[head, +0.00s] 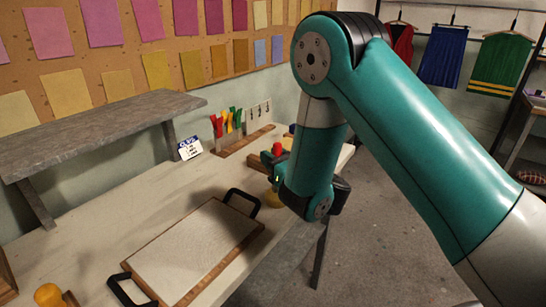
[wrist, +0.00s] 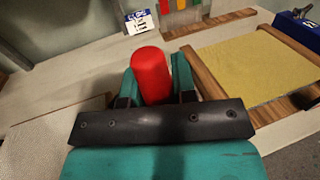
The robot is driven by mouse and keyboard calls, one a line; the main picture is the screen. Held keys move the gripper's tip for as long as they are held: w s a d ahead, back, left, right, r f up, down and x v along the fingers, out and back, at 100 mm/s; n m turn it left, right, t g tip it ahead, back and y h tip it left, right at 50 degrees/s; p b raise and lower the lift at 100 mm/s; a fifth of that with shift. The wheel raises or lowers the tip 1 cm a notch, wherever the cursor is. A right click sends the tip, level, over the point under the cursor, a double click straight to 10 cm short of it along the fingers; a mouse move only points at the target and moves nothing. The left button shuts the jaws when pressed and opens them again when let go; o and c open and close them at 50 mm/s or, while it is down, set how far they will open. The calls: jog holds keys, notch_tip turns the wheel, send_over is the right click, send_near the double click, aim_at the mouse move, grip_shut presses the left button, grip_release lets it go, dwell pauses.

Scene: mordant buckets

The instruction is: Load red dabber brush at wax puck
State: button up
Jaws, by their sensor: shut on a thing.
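My gripper (wrist: 156,84) is shut on a red cylinder, which looks like the handle of the red dabber brush (wrist: 151,72). It stands up between the two teal fingers in the wrist view. In the head view my gripper (head: 271,163) is over the far right part of the bench, with the red top of the brush (head: 278,149) showing. The lower end of the brush is hidden in both views. I cannot clearly make out a wax puck; a small yellow thing (head: 273,198) shows just below my gripper, mostly hidden by it.
A wood-framed yellow panel (wrist: 258,66) lies right of the brush. A pale framed board (head: 195,250) with black handles lies on the bench (head: 95,228). A rack (head: 240,140) with coloured tags and a white card (head: 189,148) stand behind. An orange-yellow knobbed object (head: 48,295) is front left.

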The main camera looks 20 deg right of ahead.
jog(key=shift+f+b, duration=0.6)
jog(key=shift+b, duration=0.1)
dwell(1.7)
notch_tip(320, 180, up, 7)
jog(key=p, duration=0.6)
